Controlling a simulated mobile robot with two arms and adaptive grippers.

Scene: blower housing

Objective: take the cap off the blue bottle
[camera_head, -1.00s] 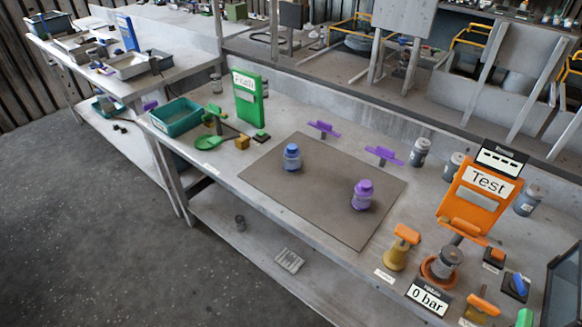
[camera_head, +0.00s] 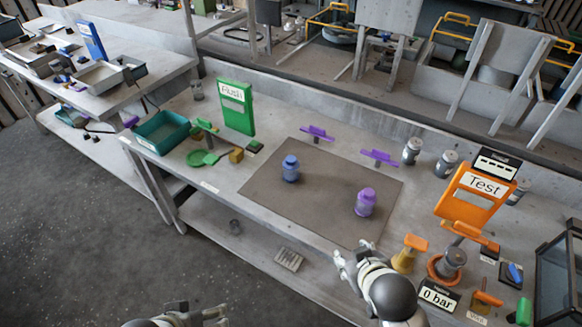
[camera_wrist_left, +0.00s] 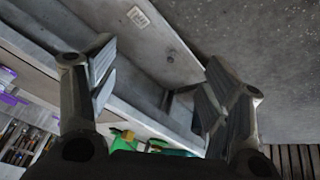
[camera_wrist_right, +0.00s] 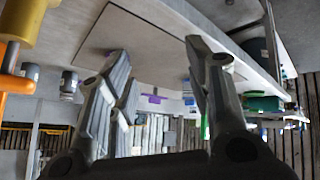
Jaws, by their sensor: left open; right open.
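The blue bottle (camera_head: 290,170) stands upright on the left part of the brown mat (camera_head: 262,190), its blue cap (camera_head: 290,159) on top. A purple bottle (camera_head: 365,203) stands on the mat to its right. My right gripper (camera_head: 354,262) is open and empty at the bench's front edge, nearer to me than both bottles. In the right wrist view its spread fingers (camera_wrist_right: 162,80) have nothing between them. My left gripper (camera_head: 212,316) shows only partly at the bottom edge of the head view. In the left wrist view its fingers (camera_wrist_left: 160,85) are open and empty.
A green Push stand (camera_head: 236,107) and teal bin (camera_head: 160,132) are left of the mat. An orange Test stand (camera_head: 474,195), an orange-handled yellow piece (camera_head: 408,254) and grey jars (camera_head: 412,151) are to its right. Purple holders (camera_head: 317,134) stand behind the mat.

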